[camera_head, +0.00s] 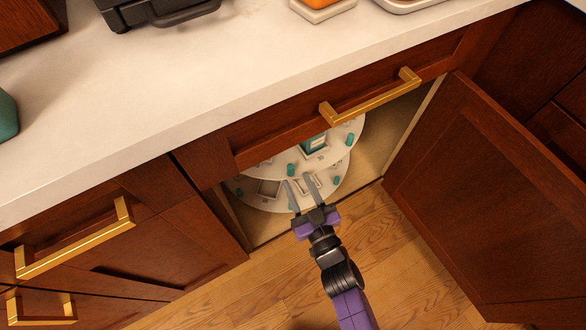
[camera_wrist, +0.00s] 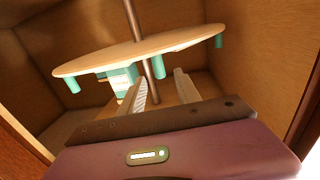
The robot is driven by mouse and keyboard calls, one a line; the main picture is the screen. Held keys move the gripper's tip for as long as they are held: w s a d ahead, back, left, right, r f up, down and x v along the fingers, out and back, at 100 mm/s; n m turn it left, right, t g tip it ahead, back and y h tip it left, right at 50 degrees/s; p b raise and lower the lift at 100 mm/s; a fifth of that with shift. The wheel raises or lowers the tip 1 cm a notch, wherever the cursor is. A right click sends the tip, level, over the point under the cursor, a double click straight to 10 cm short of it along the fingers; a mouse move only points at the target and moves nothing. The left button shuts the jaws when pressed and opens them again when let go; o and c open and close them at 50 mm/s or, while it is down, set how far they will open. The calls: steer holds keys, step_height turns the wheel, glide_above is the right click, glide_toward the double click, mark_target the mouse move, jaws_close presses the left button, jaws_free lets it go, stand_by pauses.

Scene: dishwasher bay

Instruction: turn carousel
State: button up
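The carousel (camera_head: 334,152) sits inside an open lower cabinet. It has round pale shelves, one above the other, with teal pegs. In the wrist view, one round shelf (camera_wrist: 110,61) crosses the picture, with a metal pole (camera_wrist: 131,18) through its middle and teal pegs under it. My gripper (camera_head: 298,179) is at the cabinet opening, with its fingers reaching in over the front of the lower shelf. In the wrist view the fingers (camera_wrist: 160,78) point toward the pole. Touch with the carousel cannot be told. The counter and drawer front hide the carousel's back.
The cabinet door (camera_head: 480,190) stands open on the right. A drawer front with a gold handle (camera_head: 370,97) overhangs the opening. The white counter (camera_head: 190,100) is above, with a black appliance (camera_head: 160,12) on it. Wooden floor (camera_head: 270,285) in front is clear.

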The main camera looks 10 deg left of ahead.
steer(key=shift+v, duration=1.05)
